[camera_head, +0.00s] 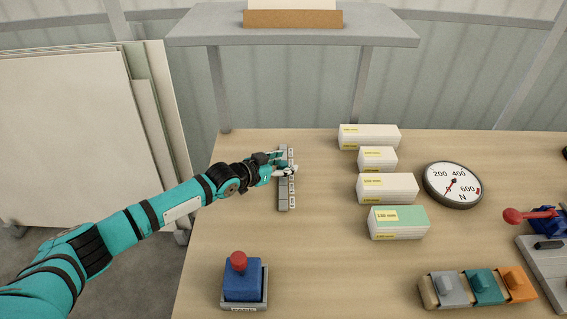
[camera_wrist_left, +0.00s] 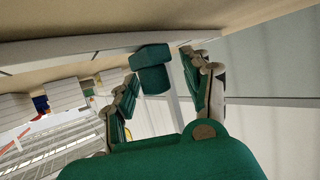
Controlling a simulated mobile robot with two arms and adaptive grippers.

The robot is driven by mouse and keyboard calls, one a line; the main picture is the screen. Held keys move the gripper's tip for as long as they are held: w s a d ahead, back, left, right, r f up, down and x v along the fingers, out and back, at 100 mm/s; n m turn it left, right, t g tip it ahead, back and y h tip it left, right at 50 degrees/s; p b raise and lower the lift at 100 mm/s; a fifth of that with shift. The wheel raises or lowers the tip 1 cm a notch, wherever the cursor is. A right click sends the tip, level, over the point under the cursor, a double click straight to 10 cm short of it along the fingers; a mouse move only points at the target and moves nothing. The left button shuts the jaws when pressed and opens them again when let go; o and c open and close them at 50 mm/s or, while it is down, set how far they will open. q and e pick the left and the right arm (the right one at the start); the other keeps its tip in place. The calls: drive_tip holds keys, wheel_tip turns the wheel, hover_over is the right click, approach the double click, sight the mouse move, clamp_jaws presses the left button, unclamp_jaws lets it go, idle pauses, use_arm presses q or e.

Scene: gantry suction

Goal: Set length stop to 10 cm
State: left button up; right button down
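The length stop is a narrow grey rail (camera_head: 284,200) with small pale labels along it, lying on the left part of the workbench. A green block (camera_wrist_left: 153,75), which looks like its slider, sits against the rail in the left wrist view. My left gripper (camera_head: 285,162) is at the rail's far half. In the wrist view its two fingers (camera_wrist_left: 160,70) stand on either side of the block, apart, with a gap at the right finger. Contact at the left finger is unclear. The fingers cover part of the rail, and I cannot read the setting. My right gripper is not in view.
Labelled boxes (camera_head: 385,188) stand right of the rail, beside a round force gauge (camera_head: 452,185). A blue box with a red button (camera_head: 243,280) stands at the front left. Coloured blocks (camera_head: 480,287) are at the front right. The bench between rail and boxes is clear.

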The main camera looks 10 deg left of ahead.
use_arm(q)
drive_tip(key=shift+r, duration=0.15)
drive_tip(key=shift+s+a, duration=0.1)
drive_tip(key=v, duration=1.1)
drive_tip(key=shift+s+a+r, duration=0.1)
drive_tip(key=shift+s+a, duration=0.1)
drive_tip(key=shift+s, duration=0.05)
